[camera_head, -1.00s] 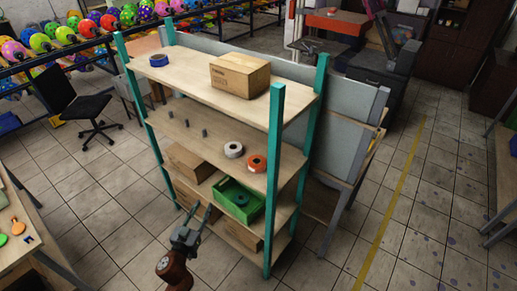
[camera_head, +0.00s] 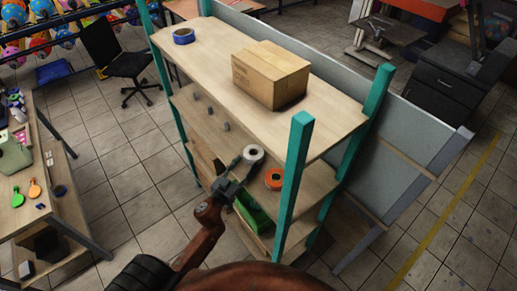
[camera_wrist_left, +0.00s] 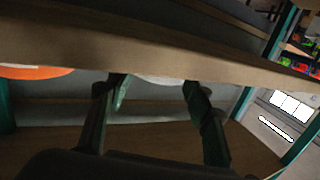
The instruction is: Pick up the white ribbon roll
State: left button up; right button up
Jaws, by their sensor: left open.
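The white ribbon roll (camera_head: 252,155) lies on the middle shelf (camera_head: 310,183) of the teal-posted rack, near its front edge. My left gripper (camera_head: 237,172) is open just in front of it, and its fingers appear close to the roll. In the left wrist view, the two fingers of the left gripper (camera_wrist_left: 156,92) are spread apart, and a small part of the white roll (camera_wrist_left: 158,80) shows between them; the shelf board hides much of it. I cannot tell whether the fingers touch it. My right gripper is out of view.
An orange roll (camera_head: 274,179) lies right of the white one and also shows in the left wrist view (camera_wrist_left: 36,72). A green crate (camera_head: 252,212) sits below. A cardboard box (camera_head: 270,75) and a blue roll (camera_head: 184,36) are on the top shelf. A teal post (camera_head: 292,185) stands at right.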

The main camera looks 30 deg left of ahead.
aim_at(251, 156)
pick_arm(q)
jog(key=o, duration=0.5)
jog(key=w, duration=0.2)
jog(key=shift+w+r, duration=0.2)
jog(key=shift+w, duration=0.2)
jog(key=shift+c, duration=0.2)
jog(key=o, duration=0.4)
jog(key=w, duration=0.3)
jog(key=shift+w+d+f, duration=0.1)
jog(key=shift+w+f, duration=0.05)
jog(key=shift+w, duration=0.5)
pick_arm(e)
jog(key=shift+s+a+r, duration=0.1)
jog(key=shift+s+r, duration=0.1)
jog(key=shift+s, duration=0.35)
pick_arm(q)
jog(key=shift+c, duration=0.6)
jog(key=c, duration=1.3)
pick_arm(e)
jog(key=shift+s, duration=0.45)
